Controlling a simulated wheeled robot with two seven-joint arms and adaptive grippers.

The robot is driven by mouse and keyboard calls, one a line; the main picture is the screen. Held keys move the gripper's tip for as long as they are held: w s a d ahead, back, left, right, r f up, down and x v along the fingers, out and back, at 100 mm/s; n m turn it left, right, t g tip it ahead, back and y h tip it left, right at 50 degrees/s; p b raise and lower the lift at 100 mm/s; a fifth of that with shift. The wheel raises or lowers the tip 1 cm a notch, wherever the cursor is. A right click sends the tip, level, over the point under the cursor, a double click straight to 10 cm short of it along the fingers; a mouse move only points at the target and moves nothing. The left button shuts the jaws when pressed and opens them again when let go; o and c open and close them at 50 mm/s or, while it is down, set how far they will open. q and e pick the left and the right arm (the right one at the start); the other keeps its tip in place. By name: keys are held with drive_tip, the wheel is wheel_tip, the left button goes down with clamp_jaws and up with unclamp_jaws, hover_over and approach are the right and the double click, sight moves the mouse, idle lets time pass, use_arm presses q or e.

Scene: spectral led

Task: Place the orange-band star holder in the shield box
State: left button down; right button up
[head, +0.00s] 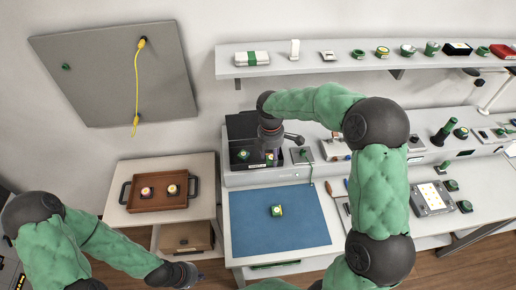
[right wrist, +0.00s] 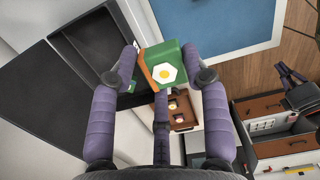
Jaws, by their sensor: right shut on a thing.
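The orange-band star holder (right wrist: 167,67) is a green block with an orange side strip and a white hexagonal face with a yellow centre. My right gripper (right wrist: 160,78) is shut on it, its fingers on either side. In the head view my right gripper (head: 271,150) is at the right part of the black shield box (head: 241,128), and hides much of the holder. The shield box is open; it also shows in the right wrist view (right wrist: 95,45), left of the holder. A small green item (head: 243,155) shows inside the box. My left gripper (head: 186,276) is low at the left, its fingers unclear.
A blue mat (head: 255,232) bears another green holder (head: 276,210). A brown tray (head: 158,205) with two round-topped items stands on the left side table. A shelf (head: 350,67) with several small items runs above the bench. Most of the mat is clear.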

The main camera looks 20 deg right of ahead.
drive_tip(key=w+d+f, duration=0.1)
drive_tip(key=w+f, duration=0.1)
drive_tip(key=w, duration=0.1)
drive_tip(key=w+d+f, duration=0.1)
drive_tip(key=w+f, duration=0.2)
drive_tip(key=w, duration=0.1)
drive_tip(key=w+d+f, duration=0.1)
drive_tip(key=w+f, duration=0.2)
drive_tip(key=w, duration=0.1)
drive_tip(key=shift+d, duration=0.25)
drive_tip(key=shift+w+d+f, duration=0.15)
drive_tip(key=shift+w+f, duration=0.35)
drive_tip(key=shift+f, duration=0.3)
drive_tip(key=shift+f+p, duration=0.3)
drive_tip(key=shift+f, duration=1.15)
drive_tip(key=shift+f, duration=0.15)
drive_tip(key=o, duration=1)
drive_tip(key=shift+w+a+r, duration=0.1)
drive_tip(key=shift+r, duration=1.85)
drive_tip(key=shift+a+r, duration=0.1)
drive_tip(key=shift+r, duration=1.85)
